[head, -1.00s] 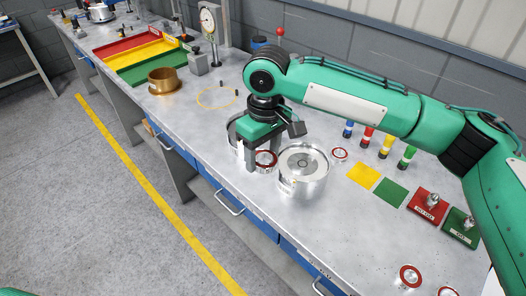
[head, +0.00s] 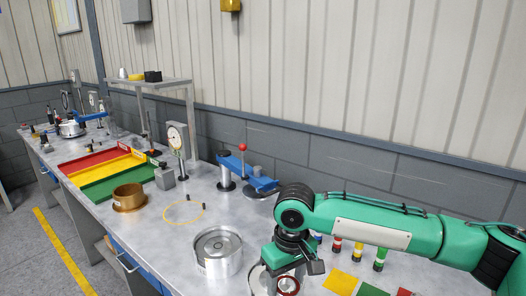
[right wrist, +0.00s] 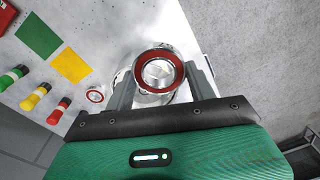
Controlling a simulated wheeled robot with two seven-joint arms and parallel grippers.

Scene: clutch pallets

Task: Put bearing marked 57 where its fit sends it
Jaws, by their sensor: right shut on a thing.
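My right gripper (head: 287,290) is shut on a bearing with a red ring (head: 290,285), low in the head view. In the right wrist view the bearing (right wrist: 158,73) sits between the two fingers, above or in front of a metal pot (right wrist: 140,98); any gap is unclear. Its number is not readable. In the head view that pot (head: 257,284) is partly hidden by the gripper. A second open metal pot (head: 218,254) stands to its left. Red (head: 84,166), yellow (head: 137,156) and green (head: 112,188) trays lie further left. My left gripper is not in view.
A brass ring (head: 128,200), a yellow circle (head: 184,212), a dial gauge (head: 177,140) and a blue press (head: 247,172) stand along the bench.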

